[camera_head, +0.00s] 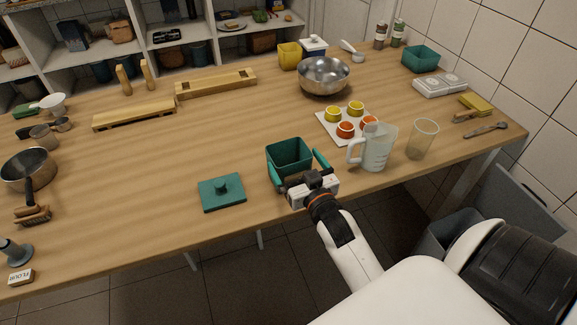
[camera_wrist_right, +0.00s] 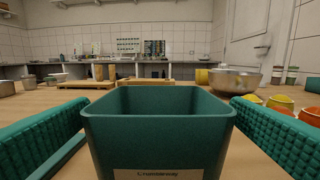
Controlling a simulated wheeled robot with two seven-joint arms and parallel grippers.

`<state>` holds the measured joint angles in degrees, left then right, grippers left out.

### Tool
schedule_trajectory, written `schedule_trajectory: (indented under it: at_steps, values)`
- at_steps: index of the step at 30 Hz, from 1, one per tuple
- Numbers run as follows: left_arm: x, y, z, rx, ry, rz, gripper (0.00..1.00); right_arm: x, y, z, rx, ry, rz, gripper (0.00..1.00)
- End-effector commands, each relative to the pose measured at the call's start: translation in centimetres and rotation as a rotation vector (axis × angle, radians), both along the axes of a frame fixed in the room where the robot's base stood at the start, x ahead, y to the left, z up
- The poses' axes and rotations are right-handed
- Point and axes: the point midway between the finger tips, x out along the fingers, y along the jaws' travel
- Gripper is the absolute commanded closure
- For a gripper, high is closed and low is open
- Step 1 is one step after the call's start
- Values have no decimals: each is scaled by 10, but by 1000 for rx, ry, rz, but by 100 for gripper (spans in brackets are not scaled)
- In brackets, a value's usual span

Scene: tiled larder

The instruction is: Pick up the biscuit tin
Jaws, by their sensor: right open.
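The biscuit tin (camera_head: 288,160) is a dark green, open-topped square box standing upright near the front edge of the wooden table. In the right wrist view the tin (camera_wrist_right: 158,135) fills the lower middle and bears a pale label on its near side. My right gripper (camera_head: 297,167) is open, with one green padded finger on each side of the tin. In the wrist view a gap shows between each finger and the tin's walls. A green square lid with a knob (camera_head: 222,191) lies on the table to the left of the tin. My left gripper is not in view.
A clear measuring jug (camera_head: 376,150) and a clear cup (camera_head: 422,140) stand close to the right of the tin. A white tray (camera_head: 325,122) with yellow and orange pots is behind the jug. A metal bowl (camera_head: 323,77) stands farther back. The table's middle left is clear.

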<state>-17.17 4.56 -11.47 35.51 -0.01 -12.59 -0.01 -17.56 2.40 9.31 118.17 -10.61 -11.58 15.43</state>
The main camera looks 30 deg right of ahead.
Motion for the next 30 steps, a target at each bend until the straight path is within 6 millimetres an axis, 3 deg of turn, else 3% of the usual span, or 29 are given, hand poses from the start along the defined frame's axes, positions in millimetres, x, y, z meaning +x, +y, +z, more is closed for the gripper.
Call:
schedule_trajectory:
  at_steps: [7, 16, 17, 23, 30]
  values:
    - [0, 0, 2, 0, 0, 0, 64, 36, -6, -4, 0, -2, 1, 0]
    - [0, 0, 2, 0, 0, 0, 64, 42, -7, -5, 1, 0, 1, 0]
    - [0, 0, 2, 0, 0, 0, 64, 42, -7, -5, 1, 0, 1, 2]
    - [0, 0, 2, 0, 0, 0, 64, 42, -7, -5, 1, 0, 1, 33]
    - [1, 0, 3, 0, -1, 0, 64, 42, -7, -3, 1, -2, 1, 33]
